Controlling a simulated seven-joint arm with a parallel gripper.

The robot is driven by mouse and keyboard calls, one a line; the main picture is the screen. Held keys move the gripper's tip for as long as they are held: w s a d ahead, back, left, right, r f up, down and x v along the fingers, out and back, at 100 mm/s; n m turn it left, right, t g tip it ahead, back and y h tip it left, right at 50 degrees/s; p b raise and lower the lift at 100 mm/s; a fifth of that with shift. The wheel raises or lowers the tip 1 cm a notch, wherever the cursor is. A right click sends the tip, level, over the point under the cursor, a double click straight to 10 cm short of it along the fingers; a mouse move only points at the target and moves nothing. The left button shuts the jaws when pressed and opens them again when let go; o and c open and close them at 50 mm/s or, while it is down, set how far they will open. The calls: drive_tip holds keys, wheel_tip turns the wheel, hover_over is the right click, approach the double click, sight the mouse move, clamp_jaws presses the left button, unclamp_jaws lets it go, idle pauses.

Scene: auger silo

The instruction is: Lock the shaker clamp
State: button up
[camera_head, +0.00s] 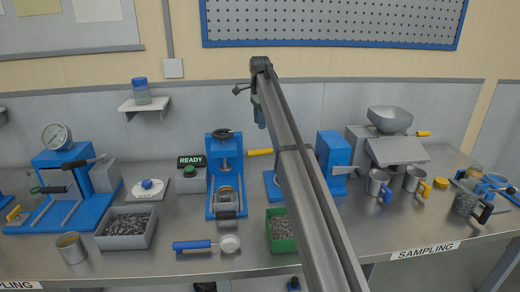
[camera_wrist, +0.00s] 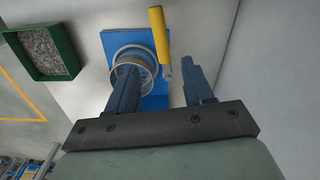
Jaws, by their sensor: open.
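A blue-based device with a round metal cup (camera_wrist: 135,62) and a yellow-handled lever (camera_wrist: 158,36) lies below my gripper (camera_wrist: 155,88); it appears to be the shaker with its clamp. In the head view its blue base (camera_head: 270,180) is partly hidden behind my arm, and the yellow handle (camera_head: 260,152) sticks out to the left. My gripper is open and empty, with its blue fingers apart. In the wrist view the left finger overlaps the cup's edge and the lever's lower end shows between the fingers. I cannot tell whether anything touches.
A green tray of dark grains (camera_head: 281,232) stands in front of the device. A blue press (camera_head: 225,165) and the READY box (camera_head: 192,175) stand to its left. A blue upright block (camera_head: 335,155) and metal mugs (camera_head: 378,182) are to the right. A blue-handled scoop (camera_head: 205,244) lies in front.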

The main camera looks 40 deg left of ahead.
sight(266, 152)
wheel_tip(266, 152, down, 12)
drive_tip(key=shift+f, duration=0.25)
idle(0.3)
drive_tip(key=shift+c, duration=0.2)
clamp_jaws()
idle(0.4)
